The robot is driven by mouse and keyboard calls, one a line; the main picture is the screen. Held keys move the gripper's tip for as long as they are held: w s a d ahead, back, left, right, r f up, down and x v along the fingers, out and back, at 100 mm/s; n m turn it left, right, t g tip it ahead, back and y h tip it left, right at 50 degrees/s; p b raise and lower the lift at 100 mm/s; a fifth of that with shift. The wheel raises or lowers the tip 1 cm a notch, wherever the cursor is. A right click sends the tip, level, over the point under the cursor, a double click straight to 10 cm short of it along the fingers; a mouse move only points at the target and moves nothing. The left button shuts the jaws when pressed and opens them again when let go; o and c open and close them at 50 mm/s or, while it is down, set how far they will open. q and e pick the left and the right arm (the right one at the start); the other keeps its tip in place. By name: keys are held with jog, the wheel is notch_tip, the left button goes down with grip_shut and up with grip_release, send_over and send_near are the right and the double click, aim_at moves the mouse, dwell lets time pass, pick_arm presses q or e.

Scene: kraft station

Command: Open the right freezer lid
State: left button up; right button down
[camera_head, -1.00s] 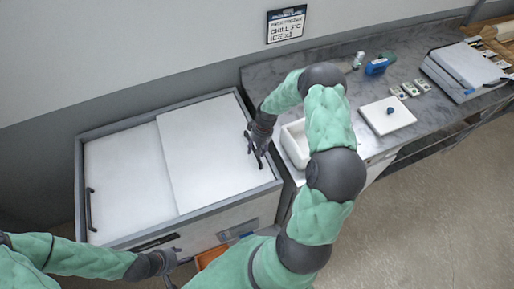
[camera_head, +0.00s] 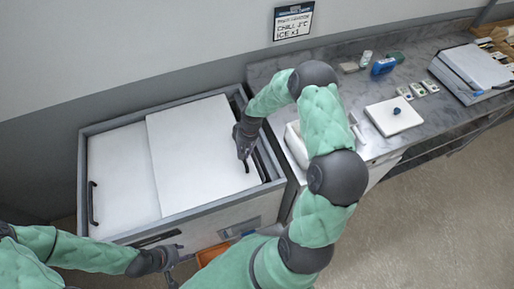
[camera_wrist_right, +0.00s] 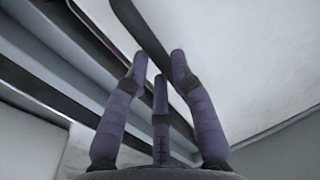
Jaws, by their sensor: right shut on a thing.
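The right freezer lid (camera_head: 195,150) is a flat white sliding panel on the grey chest freezer. It overlaps the left white lid (camera_head: 115,185), and a narrow dark gap shows at its right edge. My right gripper (camera_head: 244,158) is shut on the dark bar handle (camera_head: 246,167) near that edge. In the right wrist view its purple fingers (camera_wrist_right: 158,70) close around the dark handle (camera_wrist_right: 142,32), which partly hides behind them. My left gripper (camera_head: 178,259) is empty, fingers spread, by the freezer's front.
The left lid has its own dark handle (camera_head: 92,203). To the right, a grey marble counter (camera_head: 345,100) holds a white bin (camera_head: 296,146), a white board (camera_head: 393,116) and several small items. An orange bin (camera_head: 211,254) is below the freezer's front. Floor is clear at lower right.

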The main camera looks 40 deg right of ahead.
jog(key=b, duration=0.4)
send_over(204, 172)
jog(key=shift+w, duration=0.1)
jog(key=c, duration=1)
grip_release()
jog(key=shift+c, duration=0.2)
jog(key=shift+r, duration=0.1)
notch_tip(204, 172, up, 12)
jog(key=d, duration=0.2)
jog(key=shift+s+f, duration=0.2)
jog(key=shift+s, duration=0.15)
jog(key=shift+d, duration=0.1)
